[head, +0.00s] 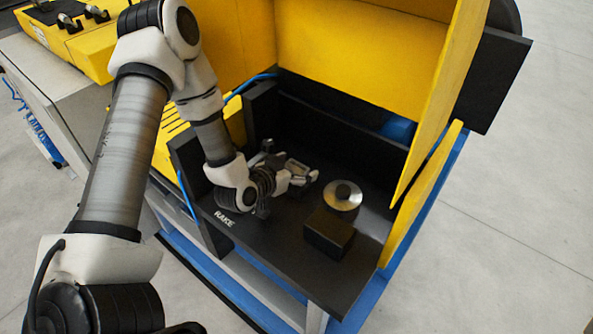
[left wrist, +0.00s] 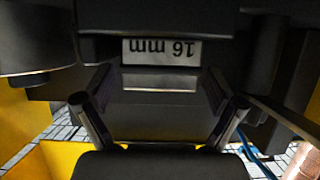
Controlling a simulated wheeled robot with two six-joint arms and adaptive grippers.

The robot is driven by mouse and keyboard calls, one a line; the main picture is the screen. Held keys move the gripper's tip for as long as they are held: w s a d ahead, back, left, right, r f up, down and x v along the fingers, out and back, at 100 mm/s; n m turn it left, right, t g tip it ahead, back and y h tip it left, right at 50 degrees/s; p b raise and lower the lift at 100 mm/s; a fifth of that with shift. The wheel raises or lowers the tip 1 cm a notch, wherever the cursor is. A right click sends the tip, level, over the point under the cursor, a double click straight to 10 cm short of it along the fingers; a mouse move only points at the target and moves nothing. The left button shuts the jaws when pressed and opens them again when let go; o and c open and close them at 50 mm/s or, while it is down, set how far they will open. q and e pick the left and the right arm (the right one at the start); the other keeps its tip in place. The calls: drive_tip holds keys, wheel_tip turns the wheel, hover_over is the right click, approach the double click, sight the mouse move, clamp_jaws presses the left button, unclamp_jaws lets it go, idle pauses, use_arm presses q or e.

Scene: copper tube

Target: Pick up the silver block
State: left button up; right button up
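My left gripper (head: 300,174) reaches into the black work tray of the yellow machine, low and near its middle. In the left wrist view my left gripper (left wrist: 160,100) has its two fingers wide apart, one on each side of a dark surface. A small pale, silver-looking piece (head: 297,168) shows by the fingers; I take it for the silver block, partly hidden by the gripper. In the left wrist view a narrow silvery strip (left wrist: 160,83) lies between the fingers, below a white "16 mm" label (left wrist: 161,51). I cannot tell whether the fingers touch it. My right gripper is not in view.
Yellow panels (head: 433,130) close the right side; the tray's dark walls stand behind and left.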

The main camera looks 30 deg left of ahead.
use_arm(q)
drive_tip(key=shift+s+r, duration=0.1)
drive_tip(key=shift+s, duration=0.05)
drive_tip(key=c, duration=1.1)
clamp_jaws()
